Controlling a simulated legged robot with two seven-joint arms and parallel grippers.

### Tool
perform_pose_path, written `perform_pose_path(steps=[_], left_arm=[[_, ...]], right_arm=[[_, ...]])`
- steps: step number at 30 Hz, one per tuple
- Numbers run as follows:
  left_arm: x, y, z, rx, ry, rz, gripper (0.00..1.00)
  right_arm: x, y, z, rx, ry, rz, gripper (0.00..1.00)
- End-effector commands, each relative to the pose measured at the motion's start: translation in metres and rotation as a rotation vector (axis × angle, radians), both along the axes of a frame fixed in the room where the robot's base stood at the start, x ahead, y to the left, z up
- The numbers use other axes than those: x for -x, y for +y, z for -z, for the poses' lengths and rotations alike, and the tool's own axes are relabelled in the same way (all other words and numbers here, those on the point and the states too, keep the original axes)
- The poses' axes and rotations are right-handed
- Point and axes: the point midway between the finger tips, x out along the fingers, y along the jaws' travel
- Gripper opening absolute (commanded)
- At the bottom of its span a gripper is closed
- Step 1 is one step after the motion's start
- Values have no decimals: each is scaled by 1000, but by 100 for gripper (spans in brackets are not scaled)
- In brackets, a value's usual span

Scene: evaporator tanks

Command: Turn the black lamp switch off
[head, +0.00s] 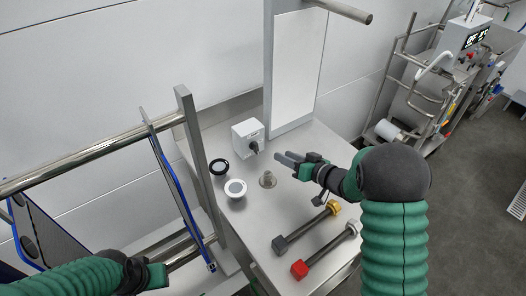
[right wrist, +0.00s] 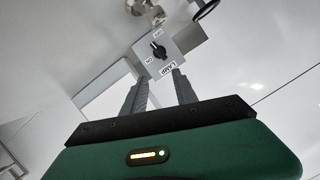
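The lamp switch is a black knob (right wrist: 159,50) on a white box (head: 243,134). In the right wrist view the box face carries a LAMP label and small markings on either side of the knob; I cannot tell surely which one the knob points to. The knob (head: 253,147) faces right in the head view. My right gripper (head: 281,157) is just to the right of the knob, apart from it. In the right wrist view its two fingers (right wrist: 160,75) are spread and empty, with the knob beyond their tips. My left gripper (head: 156,276) is low at the left, its fingers unclear.
The box stands on a steel table with a black ring (head: 218,167), a white round piece (head: 236,189) and a metal fitting (head: 267,180). Red-ended (head: 300,269) and dark-ended (head: 280,244) bars lie nearer. A steel post (head: 196,150) rises at left, a white panel (head: 298,65) behind.

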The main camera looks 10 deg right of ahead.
Motion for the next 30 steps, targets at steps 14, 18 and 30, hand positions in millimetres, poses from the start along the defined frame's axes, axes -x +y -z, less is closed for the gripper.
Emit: perform_pose_path(steps=[14,18,30], left_arm=[[0,0,11,0,0,0,31],[0,0,12,0,0,0,31],[0,0,13,0,0,0,31]], right_arm=[[25,24,-13,498,-123,-22,35],[-3,35,0,498,-125,-25,35],[-88,65,36,497,-127,-24,35]])
